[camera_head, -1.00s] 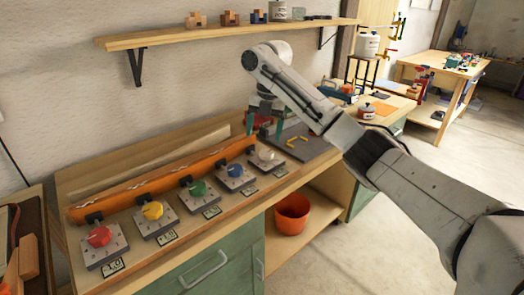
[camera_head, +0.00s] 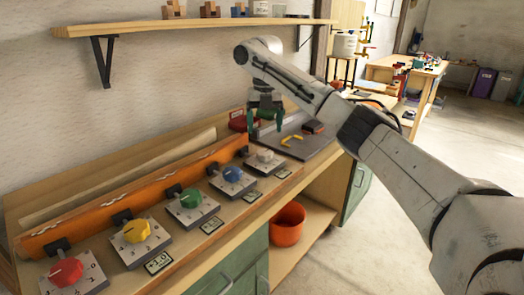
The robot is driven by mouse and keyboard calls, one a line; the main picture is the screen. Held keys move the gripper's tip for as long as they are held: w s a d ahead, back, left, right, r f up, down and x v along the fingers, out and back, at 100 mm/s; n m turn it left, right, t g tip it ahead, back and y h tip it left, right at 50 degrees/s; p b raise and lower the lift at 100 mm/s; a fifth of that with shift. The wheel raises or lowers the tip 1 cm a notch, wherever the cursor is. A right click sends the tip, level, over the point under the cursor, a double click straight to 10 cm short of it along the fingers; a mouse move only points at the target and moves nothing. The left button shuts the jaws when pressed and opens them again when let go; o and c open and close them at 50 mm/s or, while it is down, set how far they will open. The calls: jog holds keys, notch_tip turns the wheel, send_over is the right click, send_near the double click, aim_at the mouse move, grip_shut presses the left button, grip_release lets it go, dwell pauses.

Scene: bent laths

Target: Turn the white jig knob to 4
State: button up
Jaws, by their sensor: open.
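The white jig knob (camera_head: 264,155) sits on a grey dial plate (camera_head: 268,165) at the right end of a row of knobs. The number it points to is too small to read. My gripper (camera_head: 264,122) hangs with its greenish fingers pointing down, above and a little behind the white knob in the picture. It is open and appears empty, apart from the knob.
Blue (camera_head: 232,173), green (camera_head: 191,198), yellow (camera_head: 137,231) and red (camera_head: 66,271) knobs stand along an orange lath (camera_head: 130,200). A grey mat (camera_head: 315,142) with a yellow piece lies to the right. A shelf (camera_head: 190,27) hangs above. An orange bucket (camera_head: 288,224) stands below.

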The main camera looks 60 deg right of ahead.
aim_at(264, 152)
notch_tip(264, 152, down, 8)
jog(key=shift+f, duration=0.25)
jog(key=shift+c, duration=0.3)
jog(key=c, duration=1)
jog(key=shift+o, duration=0.2)
jog(key=shift+r, duration=0.1)
